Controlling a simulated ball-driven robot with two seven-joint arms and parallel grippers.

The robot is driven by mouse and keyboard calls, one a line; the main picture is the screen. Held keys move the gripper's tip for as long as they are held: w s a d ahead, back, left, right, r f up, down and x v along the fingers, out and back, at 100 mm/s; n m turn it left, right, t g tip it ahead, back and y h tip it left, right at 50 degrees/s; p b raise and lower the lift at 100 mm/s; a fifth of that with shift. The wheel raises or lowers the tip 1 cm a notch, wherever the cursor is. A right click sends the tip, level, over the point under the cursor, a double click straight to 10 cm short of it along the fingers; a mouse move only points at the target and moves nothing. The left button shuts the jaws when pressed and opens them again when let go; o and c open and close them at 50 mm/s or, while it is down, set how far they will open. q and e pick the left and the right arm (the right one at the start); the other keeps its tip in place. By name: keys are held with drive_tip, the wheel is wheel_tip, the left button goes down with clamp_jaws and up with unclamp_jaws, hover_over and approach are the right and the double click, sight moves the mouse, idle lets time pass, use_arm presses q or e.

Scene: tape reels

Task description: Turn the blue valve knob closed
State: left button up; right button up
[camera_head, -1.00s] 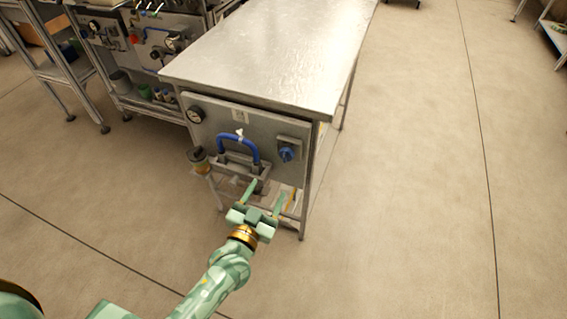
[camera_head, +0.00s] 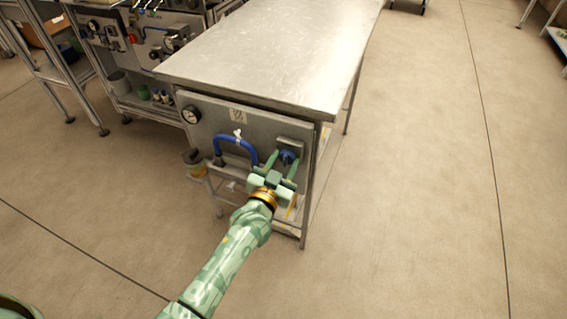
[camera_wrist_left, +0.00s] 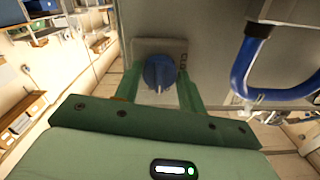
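The blue valve knob (camera_head: 287,156) sits on a grey plate on the front panel (camera_head: 240,125) of the metal bench. It also shows in the left wrist view (camera_wrist_left: 163,72), round with a raised grip bar. My left gripper (camera_head: 282,160) is open, with one finger on each side of the knob. In the left wrist view the fingers (camera_wrist_left: 160,85) stand apart to the left and right of it; I cannot tell whether they touch it. My right gripper is in neither view.
A blue hose (camera_head: 236,140) loops on the panel left of the knob, with a pressure gauge (camera_head: 191,115) further left. The steel bench top (camera_head: 270,60) overhangs above. A small container (camera_head: 194,162) stands at the panel's lower left. The floor to the right is clear.

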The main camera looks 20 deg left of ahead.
use_arm(q)
drive_tip(key=c, duration=0.4)
